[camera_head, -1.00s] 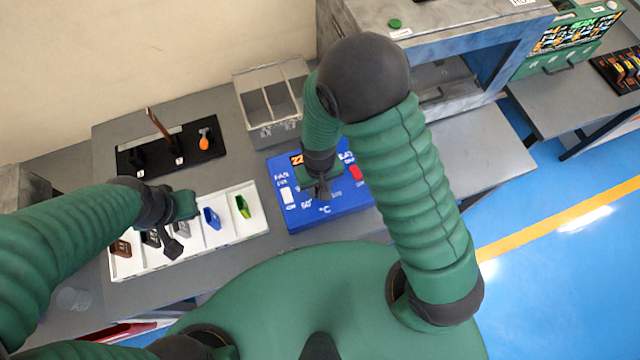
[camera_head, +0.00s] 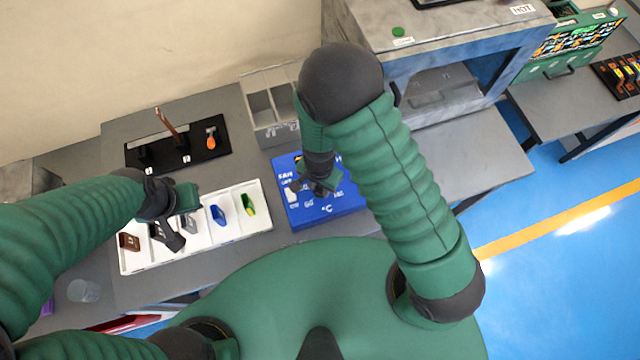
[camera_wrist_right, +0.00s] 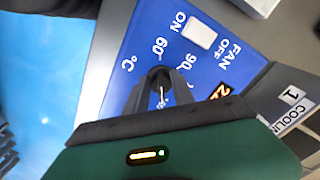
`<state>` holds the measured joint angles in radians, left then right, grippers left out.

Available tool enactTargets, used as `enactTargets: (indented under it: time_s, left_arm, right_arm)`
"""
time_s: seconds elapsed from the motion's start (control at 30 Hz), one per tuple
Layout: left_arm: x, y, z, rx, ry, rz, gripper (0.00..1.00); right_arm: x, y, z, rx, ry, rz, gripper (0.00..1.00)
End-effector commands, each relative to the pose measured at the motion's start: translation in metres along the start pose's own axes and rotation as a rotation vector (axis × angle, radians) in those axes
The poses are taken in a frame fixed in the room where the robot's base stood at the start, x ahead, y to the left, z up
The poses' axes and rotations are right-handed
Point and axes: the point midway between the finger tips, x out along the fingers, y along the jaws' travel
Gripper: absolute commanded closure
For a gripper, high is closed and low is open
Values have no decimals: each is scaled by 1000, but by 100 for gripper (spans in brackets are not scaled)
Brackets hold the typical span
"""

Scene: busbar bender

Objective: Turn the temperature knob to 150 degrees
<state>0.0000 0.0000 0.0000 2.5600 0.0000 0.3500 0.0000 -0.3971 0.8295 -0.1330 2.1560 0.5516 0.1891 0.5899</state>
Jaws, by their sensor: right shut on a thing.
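The blue control panel (camera_head: 343,203) lies on the grey bench in front of me, with white lettering. In the right wrist view the panel (camera_wrist_right: 150,40) shows the marks 60, 90 and °C, the words FAN, OFF and ON, and part of an orange display (camera_wrist_right: 219,92). My right gripper (camera_wrist_right: 160,90) is shut on the dark temperature knob (camera_wrist_right: 158,73), whose dial is mostly hidden by the fingers. In the head view my right gripper (camera_head: 322,187) covers the panel's middle. My left gripper (camera_head: 168,222) hangs over the white tray; its jaws are unclear.
A white fan switch (camera_wrist_right: 199,34) is close to the right gripper. The white tray (camera_head: 262,219) with coloured pieces lies left of the panel. A grey divided bin (camera_head: 262,103) stands behind it, and a black tool board (camera_head: 195,150) is back left.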

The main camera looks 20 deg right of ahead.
Motion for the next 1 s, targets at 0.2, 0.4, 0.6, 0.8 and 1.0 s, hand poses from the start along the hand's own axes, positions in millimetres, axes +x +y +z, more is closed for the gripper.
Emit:
enactTargets:
  time_s: [0.2, 0.4, 0.6, 0.8, 1.0]
  left_arm:
    - [-6, 0, -1, 0, 0, 0, 100]
    - [-8, 0, -2, 0, 0, 0, 100]
    - [-8, 0, -2, 0, 0, 0, 100]
    - [-8, 0, -2, 0, 0, 0, 100]
    - [-8, 0, -2, 0, 0, 0, 100]
  right_arm:
    - [-1, -3, -3, 116, 6, -5, 100]
    - [-1, -3, -3, 172, 7, -7, 100]
    - [-1, -4, -4, 188, 7, -7, 100]
    - [-1, -4, -4, 189, 8, -7, 100]
    - [-1, -3, -3, 188, 6, -6, 57]
